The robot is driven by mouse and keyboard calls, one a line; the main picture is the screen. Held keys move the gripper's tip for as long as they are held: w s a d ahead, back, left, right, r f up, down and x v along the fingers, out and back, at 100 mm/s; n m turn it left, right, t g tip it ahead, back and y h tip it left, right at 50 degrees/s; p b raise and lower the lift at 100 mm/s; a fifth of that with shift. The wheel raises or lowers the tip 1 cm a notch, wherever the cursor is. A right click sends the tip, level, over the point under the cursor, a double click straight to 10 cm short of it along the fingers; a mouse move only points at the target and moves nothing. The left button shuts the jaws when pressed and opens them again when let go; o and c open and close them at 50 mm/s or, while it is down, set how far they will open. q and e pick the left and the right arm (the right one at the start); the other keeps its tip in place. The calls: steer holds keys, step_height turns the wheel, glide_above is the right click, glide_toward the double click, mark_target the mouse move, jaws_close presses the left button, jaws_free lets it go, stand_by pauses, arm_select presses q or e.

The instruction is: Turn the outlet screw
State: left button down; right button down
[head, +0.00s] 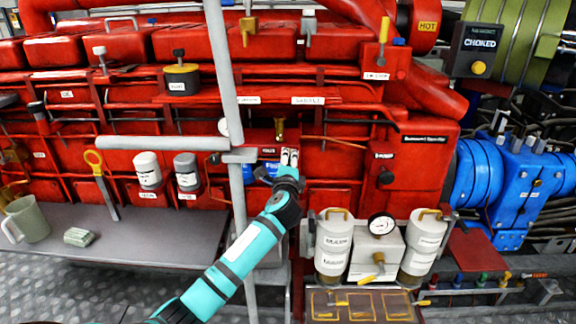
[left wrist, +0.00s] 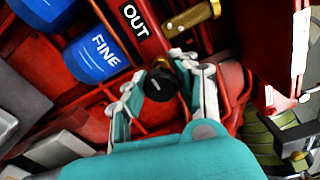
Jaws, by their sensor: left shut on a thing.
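The outlet screw (left wrist: 159,84) is a small black knob with a pale slot line, below the white "OUT" label (left wrist: 135,20) in the left wrist view. My left gripper (left wrist: 163,73) is shut on it, one finger on each side. In the head view my left gripper (head: 289,157) reaches up to the red engine front, and its fingers hide the screw there. My right gripper is in neither view.
Blue "FINE" filter bowls (left wrist: 100,52) hang left of the screw, and a brass fitting (left wrist: 192,17) sits above it. A grey vertical pole (head: 227,90) stands just left of my gripper. White canisters (head: 333,243) and a gauge (head: 381,225) stand below right.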

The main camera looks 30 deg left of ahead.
arm_select(q)
steer(key=shift+f+n+b, duration=0.1)
steer(key=shift+n+b, duration=0.65)
steer(key=shift+n, duration=1.45)
steer(key=c, duration=0.9)
jaws_free()
steer(key=shift+c, duration=0.2)
steer(key=v, duration=1.2)
